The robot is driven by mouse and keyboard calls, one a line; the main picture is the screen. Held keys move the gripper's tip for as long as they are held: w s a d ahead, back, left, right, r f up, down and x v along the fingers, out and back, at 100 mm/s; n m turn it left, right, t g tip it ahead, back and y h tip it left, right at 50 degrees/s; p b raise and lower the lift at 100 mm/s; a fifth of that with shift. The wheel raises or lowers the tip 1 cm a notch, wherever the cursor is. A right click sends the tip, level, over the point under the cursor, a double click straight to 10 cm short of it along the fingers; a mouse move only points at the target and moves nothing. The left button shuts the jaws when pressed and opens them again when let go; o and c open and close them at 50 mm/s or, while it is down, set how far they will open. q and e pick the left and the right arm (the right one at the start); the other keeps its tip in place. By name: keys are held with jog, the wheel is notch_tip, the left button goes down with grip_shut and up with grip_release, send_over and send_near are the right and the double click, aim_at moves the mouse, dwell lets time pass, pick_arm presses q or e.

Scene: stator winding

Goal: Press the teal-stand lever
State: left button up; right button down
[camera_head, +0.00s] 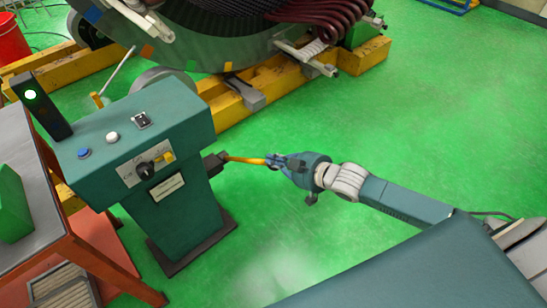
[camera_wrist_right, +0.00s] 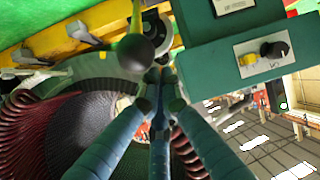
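The teal stand (camera_head: 185,215) is left of centre in the head view. Its lever (camera_head: 245,160) has a yellow rod that sticks out to the right from a dark block on its side. In the right wrist view the stand (camera_wrist_right: 205,60) is at upper right, and the lever's dark ball end (camera_wrist_right: 135,52) shows beside my fingertips. My right gripper (camera_head: 272,161) is at the lever's outer end. Its fingers (camera_wrist_right: 159,76) come together at the tips, with nothing visible between them. Whether they touch the ball cannot be told. My left gripper is not in view.
A big stator (camera_head: 230,45) on yellow beams (camera_head: 230,108) is behind. An orange table (camera_head: 60,246) is at left.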

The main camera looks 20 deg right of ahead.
jog(key=shift+s+d+f+g, duration=0.2)
jog(key=shift+s+f, duration=0.15)
jog(key=shift+f, duration=0.3)
jog(key=shift+s+d+f+g, duration=0.2)
jog(key=shift+s+f, duration=0.1)
jog(key=shift+f, duration=0.3)
jog(key=shift+r, duration=0.1)
jog(key=shift+t, duration=0.3)
jog(key=r+p, duration=0.1)
jog(key=w+a+r+p, duration=0.1)
jog(key=r+p, duration=0.1)
jog(key=w+r+p, duration=0.1)
jog(key=r, duration=0.1)
jog(key=shift+a+r+p, duration=0.25)
jog(key=shift+p, duration=0.05)
jog(key=s+d+r+b, duration=0.1)
jog(key=s+d, duration=0.2)
jog(key=s, duration=0.5)
jog(key=shift+s+d+r, duration=0.15)
jog(key=shift+s+r, duration=0.05)
jog(key=shift+r, duration=0.2)
